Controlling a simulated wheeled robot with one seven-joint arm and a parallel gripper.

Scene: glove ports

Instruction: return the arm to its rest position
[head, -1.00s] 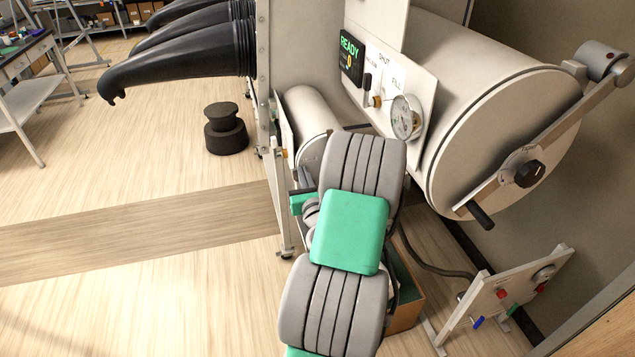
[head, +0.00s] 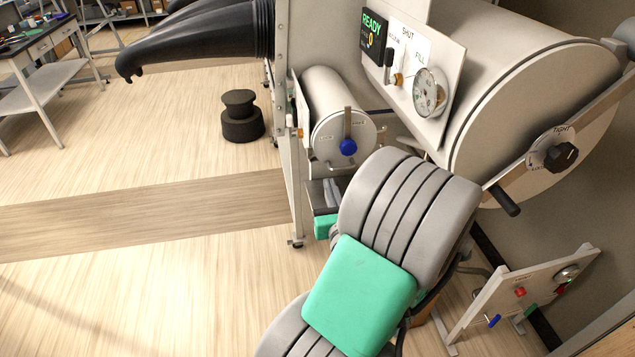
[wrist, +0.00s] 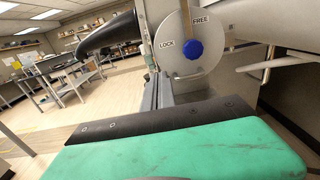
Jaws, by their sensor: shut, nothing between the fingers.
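My arm, in grey ribbed links with a green cover, fills the lower middle of the head view. My gripper (wrist: 158,90) shows in the wrist view as narrow grey fingers beyond a black edge and a green pad; they are together with nothing between them. In the head view the gripper (head: 331,193) is partly hidden behind my arm, below the small cylinder port (head: 343,125). That port has a blue knob (head: 348,147), which also shows in the wrist view (wrist: 205,48) on a round door marked LOCK and FREE.
A large cylinder chamber (head: 535,85) with a black TIGHT knob (head: 562,157) stands right of my arm. A gauge panel (head: 430,92) reads READY. Black gloves (head: 200,38) hang at upper left. A low valve stand (head: 520,300) is at lower right.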

